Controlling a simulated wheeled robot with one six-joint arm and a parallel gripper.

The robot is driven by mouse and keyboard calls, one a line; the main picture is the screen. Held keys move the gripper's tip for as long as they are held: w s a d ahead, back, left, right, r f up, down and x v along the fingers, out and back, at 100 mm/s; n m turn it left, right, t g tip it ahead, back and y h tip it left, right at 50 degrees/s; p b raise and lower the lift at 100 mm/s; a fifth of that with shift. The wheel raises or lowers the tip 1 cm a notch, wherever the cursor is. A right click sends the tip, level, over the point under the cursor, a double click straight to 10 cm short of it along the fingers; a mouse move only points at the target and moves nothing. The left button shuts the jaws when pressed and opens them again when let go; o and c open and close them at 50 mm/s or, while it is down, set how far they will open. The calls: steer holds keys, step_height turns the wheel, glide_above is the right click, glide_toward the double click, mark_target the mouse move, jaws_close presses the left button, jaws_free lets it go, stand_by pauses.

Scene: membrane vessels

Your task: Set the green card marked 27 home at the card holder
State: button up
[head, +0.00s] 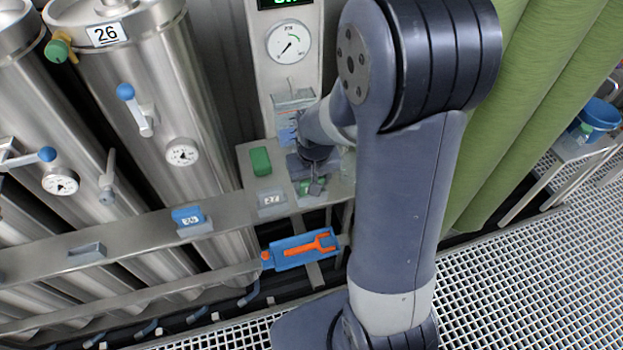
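My gripper (315,184) is at the right part of the grey ledge, below the gauge panel, with its fingers pointing down. A small green piece (304,187) shows at its fingers, mostly hidden; I cannot read a mark on it or tell whether it is gripped. A grey holder labelled 27 (271,199) sits at the ledge's front edge, left of my gripper, with no card visible in it. A green block (260,161) with no readable mark stands on the ledge behind that holder.
A blue card (187,216) sits in a holder further left on the rail, and an empty-looking holder (87,250) is beyond it. A blue tray (284,257) with an orange wrench (312,245) hangs below the ledge. Steel vessels (150,90) stand behind the rail.

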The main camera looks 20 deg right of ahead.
steer(key=o, duration=1)
steer(key=r, duration=0.3)
steer(key=s+r, duration=0.1)
steer(key=r, duration=0.6)
steer(key=shift+s+r, duration=0.3)
steer(key=f, duration=0.3)
steer(key=w+f, duration=0.1)
steer(key=f, duration=0.6)
steer(key=shift+w+f, duration=0.3)
steer(key=shift+f, duration=0.05)
steer(key=shift+r, duration=0.25)
